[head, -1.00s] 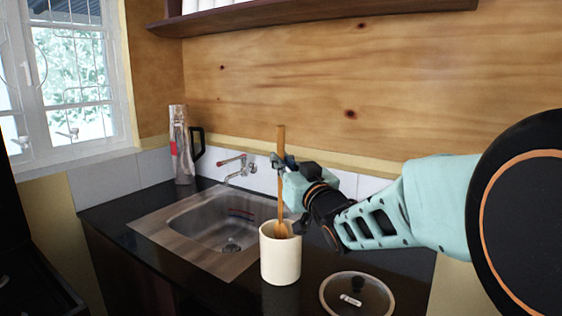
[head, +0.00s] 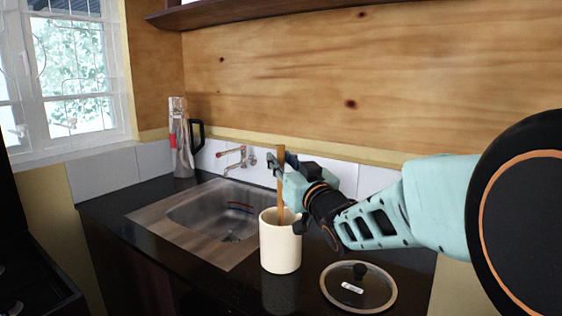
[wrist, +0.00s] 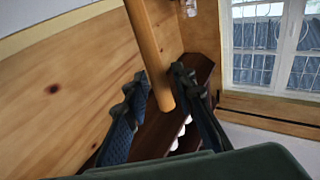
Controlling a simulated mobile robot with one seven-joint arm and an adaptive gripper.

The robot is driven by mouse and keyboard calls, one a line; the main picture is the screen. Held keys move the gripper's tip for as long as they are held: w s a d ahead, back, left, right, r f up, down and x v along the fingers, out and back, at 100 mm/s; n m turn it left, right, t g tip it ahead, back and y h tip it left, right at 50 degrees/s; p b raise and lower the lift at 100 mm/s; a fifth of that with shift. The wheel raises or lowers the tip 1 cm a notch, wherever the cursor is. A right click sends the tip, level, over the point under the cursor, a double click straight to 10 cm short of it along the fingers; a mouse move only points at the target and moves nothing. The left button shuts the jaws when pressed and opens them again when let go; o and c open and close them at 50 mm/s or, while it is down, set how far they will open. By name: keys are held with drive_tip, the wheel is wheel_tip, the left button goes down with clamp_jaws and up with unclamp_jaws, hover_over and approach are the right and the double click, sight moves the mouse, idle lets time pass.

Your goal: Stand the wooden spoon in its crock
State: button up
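The wooden spoon (head: 281,185) is upright in the head view, handle end up. Its lower end goes into the mouth of the cream crock (head: 280,248), and the spoon's bowl is hidden inside. I cannot tell whether it touches the bottom. The crock stands upright on the dark counter.
A glass lid (head: 358,288) with a dark knob lies on the counter right of the crock. The sink (head: 215,215) and tap (head: 236,160) are behind left. A tall flask (head: 181,140) stands at the back. A shelf (head: 240,12) hangs above.

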drive_tip(key=shift+o, duration=0.2)
drive_tip(key=shift+r, duration=0.1)
wheel_tip(320, 180, up, 10)
drive_tip(key=shift+f, duration=0.1)
idle(0.3)
idle(0.8)
